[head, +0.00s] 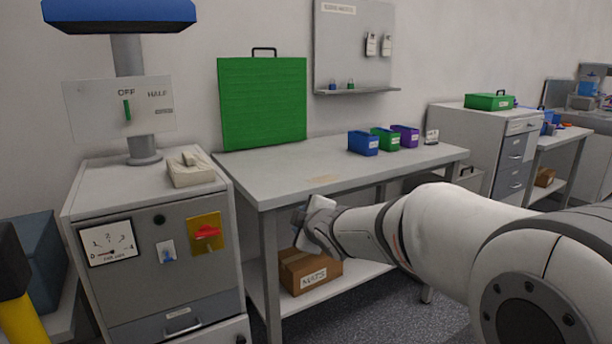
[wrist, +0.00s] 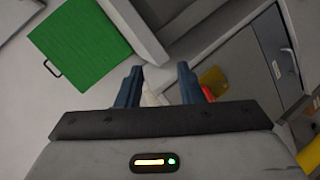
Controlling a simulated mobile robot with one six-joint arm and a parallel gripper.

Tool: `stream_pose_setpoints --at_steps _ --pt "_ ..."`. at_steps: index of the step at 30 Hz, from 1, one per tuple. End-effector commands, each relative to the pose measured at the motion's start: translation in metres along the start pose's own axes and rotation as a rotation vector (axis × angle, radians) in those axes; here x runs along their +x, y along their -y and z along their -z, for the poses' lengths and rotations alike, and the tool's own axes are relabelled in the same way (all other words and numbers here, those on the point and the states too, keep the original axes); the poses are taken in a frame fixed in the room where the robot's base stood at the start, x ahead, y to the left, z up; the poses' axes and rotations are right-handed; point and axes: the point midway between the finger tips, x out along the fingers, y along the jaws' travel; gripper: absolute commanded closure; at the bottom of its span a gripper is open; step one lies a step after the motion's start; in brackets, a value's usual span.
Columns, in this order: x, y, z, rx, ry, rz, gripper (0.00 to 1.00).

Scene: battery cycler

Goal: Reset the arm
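My arm reaches in from the right in the head view. My gripper (head: 300,220) is in front of the workbench (head: 270,186), near its front left leg, above the lower shelf. In the wrist view my gripper (wrist: 159,72) shows two blue fingers standing apart with a gap between them. Nothing is clearly held; a pale shape shows behind the gap. The fingertips are small and partly hidden in the head view.
A grey cabinet (head: 150,290) with a gauge (head: 109,242) and a red switch (head: 207,232) stands left. A carton (head: 310,274) sits on the lower shelf. Blue (head: 363,143), green (head: 385,139) and purple (head: 405,135) bins stand on the bench.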

Motion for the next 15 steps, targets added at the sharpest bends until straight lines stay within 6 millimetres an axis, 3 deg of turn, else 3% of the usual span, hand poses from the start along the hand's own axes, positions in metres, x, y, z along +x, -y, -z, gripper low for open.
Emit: stream_pose_setpoints --at_steps 1,4,9,15 --pt "-0.03 -0.025 -0.007 0.079 0.074 0.016 0.66" --pt "-0.075 -0.036 -0.035 0.248 0.228 0.058 0.66" --pt "-0.161 -0.039 -0.067 0.558 0.473 0.132 0.66" --pt "-0.266 -0.025 -0.077 0.919 0.746 0.211 0.66"
